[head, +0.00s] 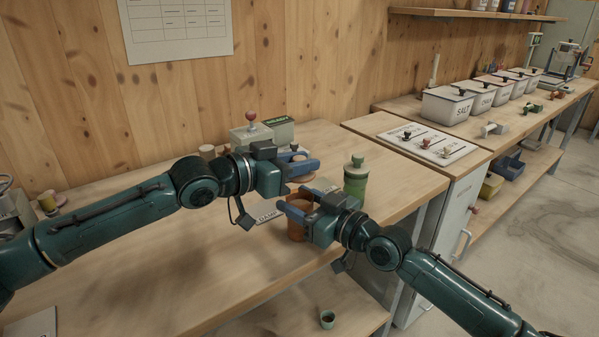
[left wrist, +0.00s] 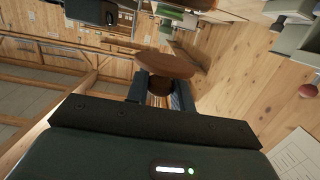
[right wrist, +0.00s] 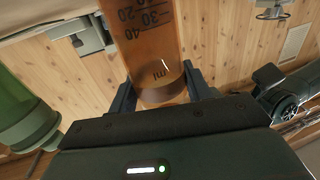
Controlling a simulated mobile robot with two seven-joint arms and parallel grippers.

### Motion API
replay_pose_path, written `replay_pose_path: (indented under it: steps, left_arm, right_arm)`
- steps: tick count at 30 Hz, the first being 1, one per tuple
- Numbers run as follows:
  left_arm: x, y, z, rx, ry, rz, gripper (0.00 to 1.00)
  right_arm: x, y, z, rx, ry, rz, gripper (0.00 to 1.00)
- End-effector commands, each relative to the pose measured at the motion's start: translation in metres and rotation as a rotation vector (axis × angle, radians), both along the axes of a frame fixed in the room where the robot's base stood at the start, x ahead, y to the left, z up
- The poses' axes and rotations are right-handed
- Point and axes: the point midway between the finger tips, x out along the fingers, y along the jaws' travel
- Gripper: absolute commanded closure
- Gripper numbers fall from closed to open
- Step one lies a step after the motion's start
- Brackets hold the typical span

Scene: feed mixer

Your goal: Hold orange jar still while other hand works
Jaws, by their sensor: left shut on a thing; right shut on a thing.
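The orange jar (head: 297,230) is see-through amber with ml markings, as the right wrist view (right wrist: 150,45) shows. My right gripper (head: 292,203) is shut around the jar, whose lower part is partly hidden in the head view. My left gripper (head: 306,163) is higher, behind and above the jar. It is shut on a brown round lid-like piece (left wrist: 165,65), gripped by its darker knob (left wrist: 159,88). The lid-like piece is apart from the jar.
A green jar (head: 356,184) with a lid stands right of the grippers. A grey box with a red knob (head: 250,130) is behind, by the wall. A panel with knobs (head: 428,143) lies to the right.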

Motion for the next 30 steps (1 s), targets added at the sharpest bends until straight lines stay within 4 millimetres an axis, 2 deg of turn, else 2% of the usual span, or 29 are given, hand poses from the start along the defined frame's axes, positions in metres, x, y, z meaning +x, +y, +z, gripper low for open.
replay_pose_path:
  steps: [1, 3, 9, 10, 18, 26, 30]
  left_arm:
    - [0.0003, 0.0001, 0.0085, -0.001, -0.004, 0.001, 1.0]
    - [0.0001, 0.0002, 0.0134, 0.0, -0.003, 0.001, 1.0]
    - [-0.0002, 0.0001, 0.0144, 0.0, -0.001, 0.0, 1.0]
    - [-0.0001, 0.0001, 0.0144, 0.0, -0.001, 0.0, 1.0]
    - [-0.0001, 0.0, 0.0142, 0.0, -0.001, 0.0, 1.0]
    - [-0.0001, -0.0001, 0.0142, 0.0, -0.001, 0.0, 1.0]
    - [-0.0001, 0.0, 0.0139, 0.0, -0.001, 0.0, 1.0]
  right_arm:
    - [0.0002, -0.0004, -0.0009, -0.002, 0.001, -0.001, 0.92]
    - [0.0002, -0.0004, -0.001, -0.002, 0.001, -0.001, 0.92]
    - [0.0002, -0.0004, -0.0009, -0.002, 0.001, -0.001, 0.92]
    - [0.0002, -0.0004, -0.0009, -0.002, 0.001, -0.001, 0.49]
    - [0.0001, -0.0002, -0.0005, -0.001, 0.001, 0.0, 0.27]
    - [-0.0004, -0.0007, -0.0003, 0.0, 0.0, 0.0, 0.25]
    - [-0.0073, -0.0096, -0.0008, -0.001, 0.0, -0.001, 0.25]
